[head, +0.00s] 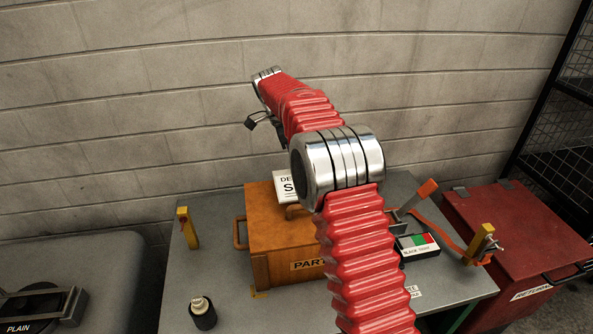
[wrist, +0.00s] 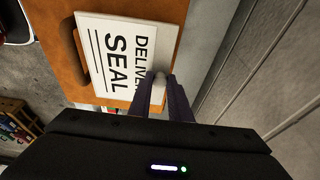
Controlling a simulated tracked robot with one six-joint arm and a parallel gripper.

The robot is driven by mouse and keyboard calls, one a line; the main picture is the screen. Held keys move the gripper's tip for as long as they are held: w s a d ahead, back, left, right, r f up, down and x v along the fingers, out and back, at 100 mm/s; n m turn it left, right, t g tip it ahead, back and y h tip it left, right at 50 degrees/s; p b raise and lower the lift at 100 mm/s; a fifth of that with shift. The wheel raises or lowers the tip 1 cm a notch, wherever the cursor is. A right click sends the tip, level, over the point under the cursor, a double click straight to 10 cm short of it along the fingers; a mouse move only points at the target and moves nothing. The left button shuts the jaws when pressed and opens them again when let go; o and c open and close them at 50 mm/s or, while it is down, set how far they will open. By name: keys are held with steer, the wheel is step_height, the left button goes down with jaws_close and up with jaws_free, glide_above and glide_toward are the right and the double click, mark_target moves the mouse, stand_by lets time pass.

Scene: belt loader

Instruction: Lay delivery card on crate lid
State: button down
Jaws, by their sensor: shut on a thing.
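A white delivery card, printed "DELIVER" and "SEAL", shows large in the wrist view (wrist: 108,62) and partly in the head view (head: 284,188). In the head view my red arm hides the gripper, part of the card and the crate's right side.
A red returns bin (head: 510,235) stands right. A block wall rises behind. The table's front left is mostly clear.

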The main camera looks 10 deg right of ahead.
steer(key=shift+f, duration=1.75)
steer(key=shift+f, duration=0.1)
steer(key=c, duration=1.6)
jaws_free()
steer(key=shift+c, duration=0.2)
steer(key=v, duration=1.2)
